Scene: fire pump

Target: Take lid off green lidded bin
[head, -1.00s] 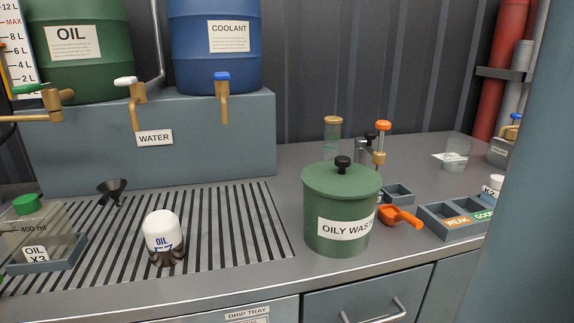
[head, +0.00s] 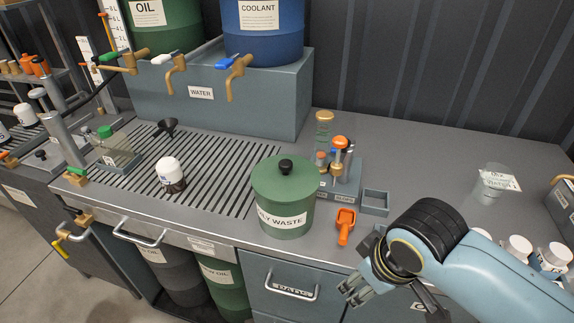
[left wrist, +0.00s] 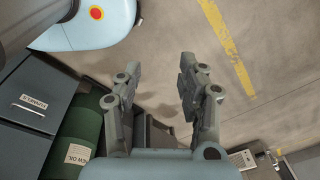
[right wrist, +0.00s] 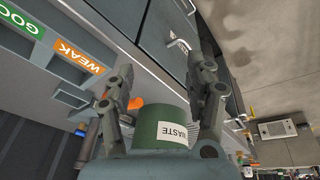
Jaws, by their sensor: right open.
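The green lidded bin (head: 283,214), labelled as oily waste, stands upright near the bench's front edge in the head view. Its green lid (head: 270,182) sits on top, with a round black knob (head: 286,166) at the centre. My right gripper (head: 358,288) is open and empty, to the right of and nearer than the bin, apart from it. In the right wrist view the bin (right wrist: 163,122) shows between and beyond the open fingers (right wrist: 166,72); the knob cannot be made out there. My left gripper (left wrist: 158,76) is open and empty above the floor, out of the head view.
An orange scoop (head: 345,226) lies right of the bin, and a stand with orange-capped tools (head: 340,163) is behind it. A slotted drip tray (head: 215,178) with a white-capped oil bottle (head: 170,174) is to the left. Bench space behind the right arm holds a clear beaker (head: 491,184).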

